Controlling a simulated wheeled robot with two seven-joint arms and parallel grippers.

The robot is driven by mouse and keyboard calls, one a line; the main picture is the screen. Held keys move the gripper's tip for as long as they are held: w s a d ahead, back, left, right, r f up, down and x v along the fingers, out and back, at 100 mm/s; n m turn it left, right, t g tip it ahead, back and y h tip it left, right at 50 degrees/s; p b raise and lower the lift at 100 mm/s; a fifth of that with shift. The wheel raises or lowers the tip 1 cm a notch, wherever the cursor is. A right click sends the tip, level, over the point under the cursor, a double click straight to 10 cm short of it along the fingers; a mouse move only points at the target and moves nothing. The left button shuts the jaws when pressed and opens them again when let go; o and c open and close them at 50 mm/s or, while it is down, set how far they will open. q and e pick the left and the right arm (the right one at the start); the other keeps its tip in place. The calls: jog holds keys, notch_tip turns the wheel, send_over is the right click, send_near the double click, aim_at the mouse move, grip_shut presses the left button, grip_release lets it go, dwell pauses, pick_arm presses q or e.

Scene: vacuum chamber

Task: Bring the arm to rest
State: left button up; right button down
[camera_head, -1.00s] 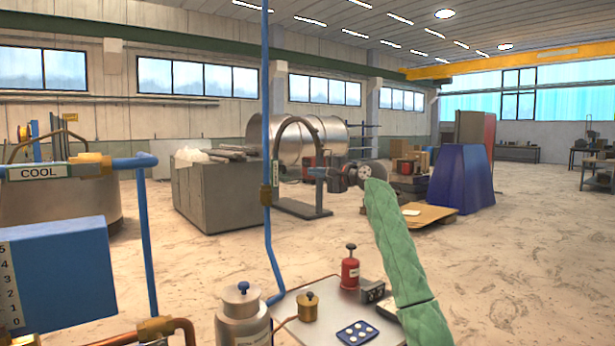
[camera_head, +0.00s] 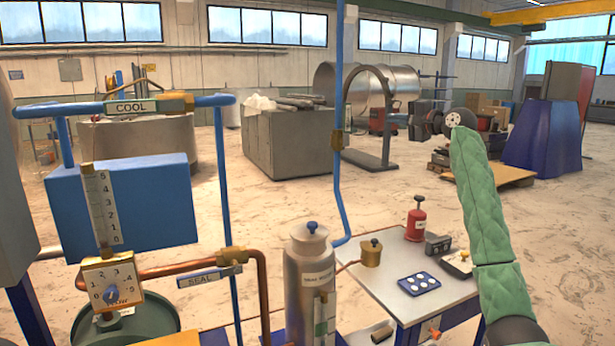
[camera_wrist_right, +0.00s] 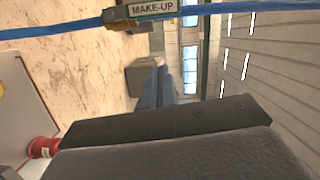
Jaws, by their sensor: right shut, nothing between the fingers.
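My right arm, in a green quilted sleeve (camera_head: 478,205), rises from the lower right in the head view. Its gripper (camera_head: 393,120) points left, raised above and behind the small table, in front of a dark arch stand. The gripper is shut and empty. In the right wrist view its closed fingers (camera_wrist_right: 158,92) show past the dark gripper body, with nothing held. My left gripper is not in view.
A grey flask (camera_head: 308,275), blue and copper pipes and a dial (camera_head: 112,285) stand left. A blue make-up pipe (camera_wrist_right: 60,30) crosses the wrist view.

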jog(key=s+a+f+n+h, duration=0.2)
jog(key=s+a+n+h, duration=0.2)
jog(key=s+n+h, duration=0.5)
jog(key=s+a+f+n+g, duration=0.1)
jog(key=s+a+f+g, duration=0.15)
jog(key=s+f, duration=0.8)
jog(key=s+a+f+n+g+h, duration=0.1)
jog(key=s+a+f, duration=0.35)
jog(key=f, duration=1.15)
jog(key=s+a+f+n+g, duration=0.2)
jog(key=s+f, duration=0.7)
jog(key=f, duration=0.4)
jog(key=s+a+f+g, duration=0.2)
jog(key=s+f+g, duration=0.2)
jog(key=s+f, duration=1.1)
jog(key=s+a+f+m+g+y, duration=0.1)
jog(key=s+a+f+g, duration=0.2)
jog(key=s+f, duration=1.2)
jog(key=s, duration=0.7)
jog(key=shift+s+g, duration=0.2)
jog(key=shift+g, duration=0.15)
